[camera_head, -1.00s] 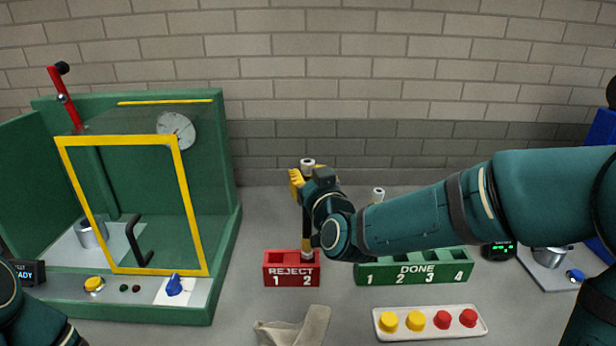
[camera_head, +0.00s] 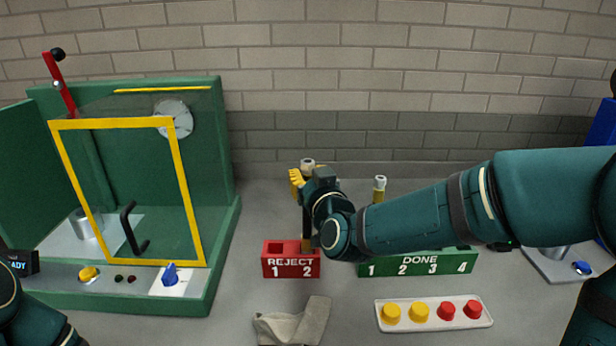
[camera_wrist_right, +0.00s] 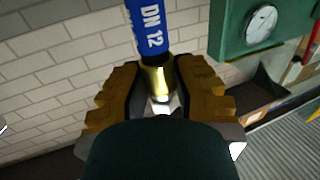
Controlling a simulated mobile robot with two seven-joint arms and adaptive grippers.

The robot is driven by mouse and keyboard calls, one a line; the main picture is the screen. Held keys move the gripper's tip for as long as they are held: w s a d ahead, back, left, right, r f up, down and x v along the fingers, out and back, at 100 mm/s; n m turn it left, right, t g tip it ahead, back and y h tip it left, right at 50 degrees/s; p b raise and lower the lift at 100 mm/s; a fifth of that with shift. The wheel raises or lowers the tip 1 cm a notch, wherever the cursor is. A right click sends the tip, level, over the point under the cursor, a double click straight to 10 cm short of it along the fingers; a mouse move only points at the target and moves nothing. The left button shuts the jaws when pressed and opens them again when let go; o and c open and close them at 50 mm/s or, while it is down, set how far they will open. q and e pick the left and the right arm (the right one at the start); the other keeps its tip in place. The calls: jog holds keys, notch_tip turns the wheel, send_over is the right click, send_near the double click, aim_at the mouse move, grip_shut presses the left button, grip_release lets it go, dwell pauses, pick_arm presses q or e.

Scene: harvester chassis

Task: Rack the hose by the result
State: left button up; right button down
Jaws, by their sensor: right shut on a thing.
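My right gripper (camera_head: 298,181) is shut on the hose, gripping its brass fitting (camera_wrist_right: 157,80). The blue sleeve marked DN 12 (camera_wrist_right: 149,25) shows beyond the fingers in the right wrist view. In the head view the hose is upright; its pale top end (camera_head: 308,163) shows above the gripper. Its lower end is at slot 2 of the red REJECT rack (camera_head: 291,268); how deep it sits I cannot tell. Slot 1 looks empty. Another hose (camera_head: 379,188) stands in the green DONE rack (camera_head: 420,266), partly behind my right arm.
A green test cabinet (camera_head: 215,240) with a yellow-framed door (camera_head: 183,190) stands left. A tray (camera_head: 435,325) of yellow and red caps and a grey cloth (camera_head: 295,325) lie in front. A display (camera_head: 20,263) at far left is partly hidden, showing "ADY".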

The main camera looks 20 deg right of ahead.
jog(key=shift+f+b, duration=0.65)
jog(key=shift+f, duration=1.15)
jog(key=c, duration=0.8)
grip_release()
jog(key=shift+f, duration=0.1)
jog(key=s, duration=0.7)
jog(key=shift+s, duration=0.25)
jog(key=shift+d, duration=0.1)
